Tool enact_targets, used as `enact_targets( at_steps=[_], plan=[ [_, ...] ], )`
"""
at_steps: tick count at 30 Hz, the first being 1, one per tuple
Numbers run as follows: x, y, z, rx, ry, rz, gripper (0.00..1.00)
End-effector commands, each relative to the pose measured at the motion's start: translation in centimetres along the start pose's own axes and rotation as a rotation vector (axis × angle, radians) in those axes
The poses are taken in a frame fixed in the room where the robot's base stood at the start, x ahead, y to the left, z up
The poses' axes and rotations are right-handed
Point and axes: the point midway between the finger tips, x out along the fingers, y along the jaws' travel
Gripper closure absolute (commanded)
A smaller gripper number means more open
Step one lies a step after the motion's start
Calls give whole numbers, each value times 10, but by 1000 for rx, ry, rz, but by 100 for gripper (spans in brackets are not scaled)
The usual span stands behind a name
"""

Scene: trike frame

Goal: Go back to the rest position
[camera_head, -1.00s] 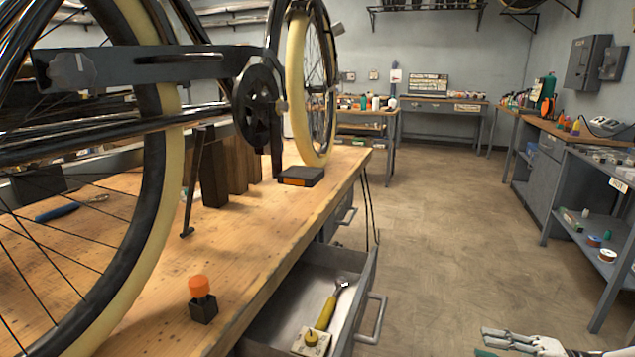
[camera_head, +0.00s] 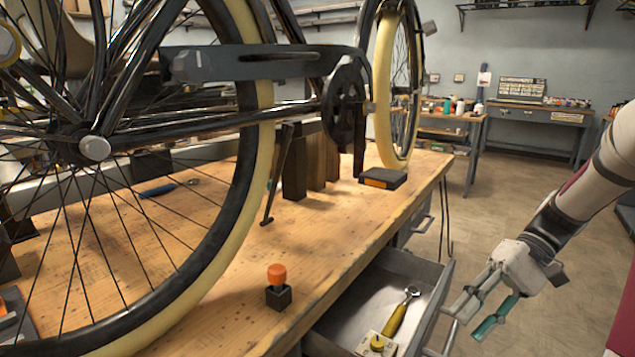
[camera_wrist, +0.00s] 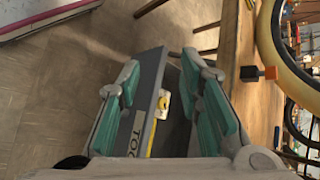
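My gripper (camera_head: 478,310) is at the lower right in the head view, beside the open drawer's front and handle. Its teal-padded fingers stand apart with nothing between them. In the wrist view my gripper (camera_wrist: 165,95) is also spread open, with the drawer front (camera_wrist: 148,85) seen between and beyond the fingers. The trike frame (camera_head: 255,62) with its wheels stands on the wooden workbench (camera_head: 335,240) at the left.
The open drawer (camera_head: 350,320) holds a yellow-handled wrench (camera_head: 397,318) and a small block with a yellow knob (camera_head: 376,343). An orange-capped black block (camera_head: 278,285) stands near the bench edge. The floor (camera_head: 490,200) behind my gripper is clear.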

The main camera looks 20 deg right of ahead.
Motion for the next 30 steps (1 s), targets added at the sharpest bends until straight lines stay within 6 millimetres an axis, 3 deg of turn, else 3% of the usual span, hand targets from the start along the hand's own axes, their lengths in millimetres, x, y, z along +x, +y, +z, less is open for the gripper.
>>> enact_targets(
  at_steps=[1,6,15,24,30],
  plan=[
    [7,-18,9,-7,-15,71,67],
    [30,-61,41,-17,-29,281,67],
    [70,-106,110,-89,36,592,67],
    [102,-110,176,-222,179,788,67],
    [114,-100,200,-301,256,836,67]
  ],
)
